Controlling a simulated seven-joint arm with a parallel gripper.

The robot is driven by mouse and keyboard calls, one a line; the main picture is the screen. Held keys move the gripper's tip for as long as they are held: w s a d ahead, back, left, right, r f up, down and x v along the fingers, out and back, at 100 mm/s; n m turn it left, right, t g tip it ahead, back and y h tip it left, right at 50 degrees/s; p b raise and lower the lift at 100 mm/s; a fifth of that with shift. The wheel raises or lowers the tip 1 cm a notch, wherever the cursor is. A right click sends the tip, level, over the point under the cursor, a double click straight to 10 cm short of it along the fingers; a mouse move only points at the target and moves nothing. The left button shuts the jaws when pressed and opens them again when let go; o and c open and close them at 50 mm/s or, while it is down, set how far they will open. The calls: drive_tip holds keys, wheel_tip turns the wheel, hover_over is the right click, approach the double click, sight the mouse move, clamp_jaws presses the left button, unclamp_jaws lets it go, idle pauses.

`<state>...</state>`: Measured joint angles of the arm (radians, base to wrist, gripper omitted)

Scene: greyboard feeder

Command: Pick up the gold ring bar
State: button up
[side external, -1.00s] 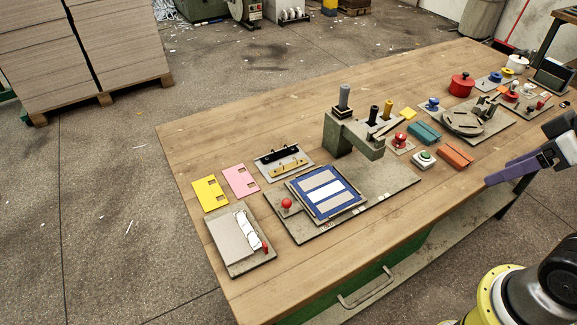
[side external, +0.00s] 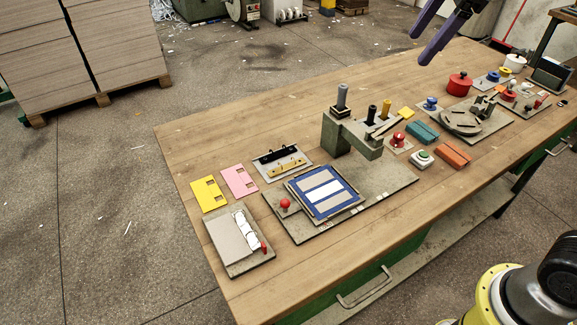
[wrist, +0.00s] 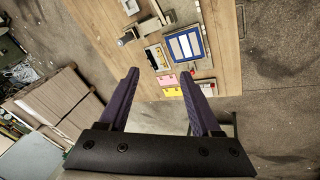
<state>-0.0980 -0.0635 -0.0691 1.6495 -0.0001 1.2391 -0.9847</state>
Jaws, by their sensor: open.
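The gold ring bar (side external: 287,168) lies on a small grey plate (side external: 265,171) beside a black bar (side external: 276,154), in the middle-left of the wooden table in the side view. The same plate shows small in the wrist view (wrist: 148,52), where the bar's details are too small to tell. My gripper (side external: 420,48) has purple fingers and is high above the far side of the table, well to the right of the bar and apart from it. In the wrist view my gripper (wrist: 160,72) is open, with nothing between its fingers.
A grey-green press (side external: 350,135) with a raised arm stands right of the bar. A blue-framed panel (side external: 334,205) lies in front. Pink (side external: 239,181) and yellow (side external: 209,193) cards lie to the left. The far left table top (side external: 215,130) is clear.

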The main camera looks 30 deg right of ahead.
drive_tip(key=w+a+f+n+g, duration=0.1)
drive_tip(key=w+a+f+n, duration=0.25)
drive_tip(key=w, duration=0.65)
drive_tip(key=n+g, duration=0.2)
drive_tip(key=g, duration=0.1)
hover_over(287, 166)
drive_tip(key=f, duration=2.7)
drive_tip(key=shift+s+d+f, duration=0.1)
drive_tip(key=shift+s+f, duration=0.15)
drive_tip(key=shift+f, duration=0.05)
drive_tip(key=shift+w+f, duration=0.15)
drive_tip(key=shift+f, duration=1.45)
drive_tip(key=shift+w+f, duration=0.1)
drive_tip(key=shift+f, duration=1.5)
clamp_jaws()
